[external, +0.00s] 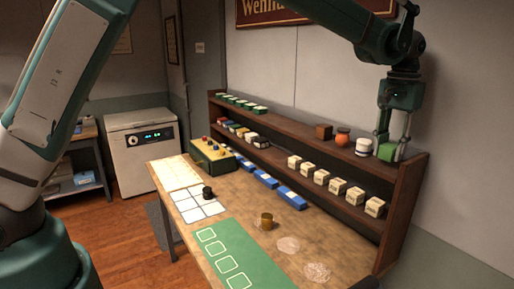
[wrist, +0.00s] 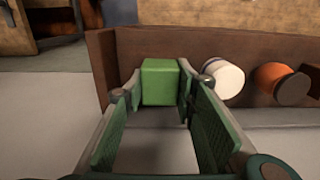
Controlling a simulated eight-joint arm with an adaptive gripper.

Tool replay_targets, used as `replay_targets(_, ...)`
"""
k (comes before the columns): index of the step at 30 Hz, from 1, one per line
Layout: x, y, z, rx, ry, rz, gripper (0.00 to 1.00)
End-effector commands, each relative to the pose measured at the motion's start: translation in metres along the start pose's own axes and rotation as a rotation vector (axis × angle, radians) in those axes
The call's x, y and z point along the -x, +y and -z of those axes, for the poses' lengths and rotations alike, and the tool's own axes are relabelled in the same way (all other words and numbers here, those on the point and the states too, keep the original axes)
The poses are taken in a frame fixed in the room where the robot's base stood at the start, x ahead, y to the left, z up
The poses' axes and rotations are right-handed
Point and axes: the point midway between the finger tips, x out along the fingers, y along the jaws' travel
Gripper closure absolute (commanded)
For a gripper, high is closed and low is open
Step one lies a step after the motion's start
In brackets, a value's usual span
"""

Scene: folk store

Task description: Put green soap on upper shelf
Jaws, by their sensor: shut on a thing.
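The green soap (external: 387,152) is a bright green block at the right end of the wooden shelf unit, at the level of the upper shelf (external: 298,128). My gripper (external: 393,143) points down from above with its fingers on either side of the soap. In the wrist view, the green soap (wrist: 160,82) sits between the two fingertips (wrist: 160,92), and my gripper is shut on it. The wooden shelf (wrist: 200,45) lies behind it there. I cannot tell whether the soap's underside touches the shelf board.
A white jar (external: 363,146), an orange jar (external: 342,136) and a brown block (external: 323,131) stand left of the soap on the upper shelf. Several cream boxes (external: 338,186) stand on the shelf below. The work table has a green mat (external: 215,252) and an amber cup (external: 266,221).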

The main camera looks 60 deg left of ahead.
Motion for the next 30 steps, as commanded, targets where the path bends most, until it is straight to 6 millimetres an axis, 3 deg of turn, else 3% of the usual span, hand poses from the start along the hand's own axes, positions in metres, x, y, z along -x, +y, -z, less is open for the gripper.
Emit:
replay_targets(6, -0.016, 0.0, 0.0, 0.0, 0.0, 0.0, 0.85)
replay_targets(19, -0.02, 0.0, 0.0, 0.0, 0.0, 0.0, 0.85)
replay_targets(20, -0.02, 0.0, 0.0, 0.0, 0.0, 0.0, 0.71)
replay_targets(23, -0.019, 0.0, 0.0, 0.0, 0.0, 0.0, 0.57)
replay_targets(30, -0.019, 0.0, 0.0, 0.0, 0.0, 0.0, 0.57)
